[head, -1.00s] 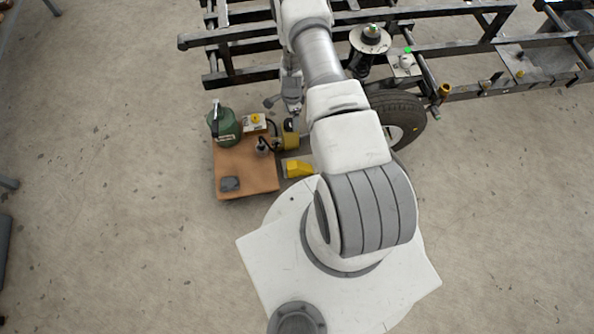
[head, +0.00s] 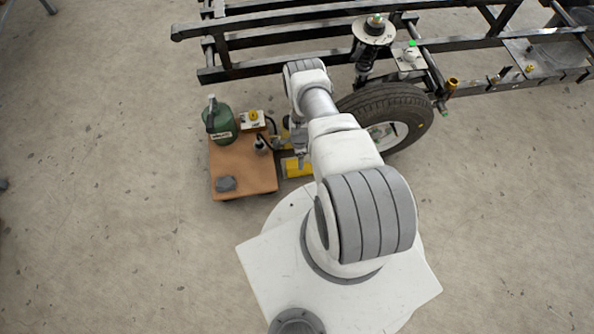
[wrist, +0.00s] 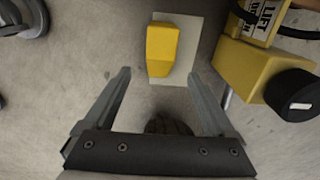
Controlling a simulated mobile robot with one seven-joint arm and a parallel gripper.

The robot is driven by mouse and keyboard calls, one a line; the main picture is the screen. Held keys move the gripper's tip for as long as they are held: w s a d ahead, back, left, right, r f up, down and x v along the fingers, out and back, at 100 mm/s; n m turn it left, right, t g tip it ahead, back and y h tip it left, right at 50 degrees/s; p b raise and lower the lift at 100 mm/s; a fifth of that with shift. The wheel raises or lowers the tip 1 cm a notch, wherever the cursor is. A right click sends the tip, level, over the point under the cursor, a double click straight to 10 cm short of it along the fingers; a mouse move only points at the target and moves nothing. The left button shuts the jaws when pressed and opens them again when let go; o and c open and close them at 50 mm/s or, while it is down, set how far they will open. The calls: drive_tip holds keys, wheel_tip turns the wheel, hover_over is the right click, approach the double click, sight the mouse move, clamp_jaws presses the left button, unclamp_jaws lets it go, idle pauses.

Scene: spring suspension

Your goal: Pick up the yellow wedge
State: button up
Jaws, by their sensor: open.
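The yellow wedge (wrist: 161,49) lies on a pale flat sheet (wrist: 184,78) on the floor in the wrist view. In the head view the wedge (head: 292,168) is partly hidden by my arm, just right of the brown cart. My gripper (wrist: 158,80) is open and empty, its two fingers spread wide. The wedge sits ahead of the fingertips, roughly between their lines, and is not touched. In the head view my gripper (head: 301,160) hangs close by the wedge, though its fingers are too small to make out.
A yellow device with a black end (wrist: 262,75) lies right of the wedge, close to the right finger. A tire (head: 392,112) and dark metal frame stand beyond. Open floor lies left.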

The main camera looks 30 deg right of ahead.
sight(297, 163)
drive_tip(key=shift+w+a+f+b, duration=0.1)
drive_tip(key=shift+a+f+b, duration=0.1)
drive_tip(key=shift+f+b, duration=1)
drive_tip(key=shift+a+f+b, duration=0.15)
drive_tip(key=shift+f+b, duration=0.2)
drive_tip(key=shift+f, duration=1.5)
clamp_jaws()
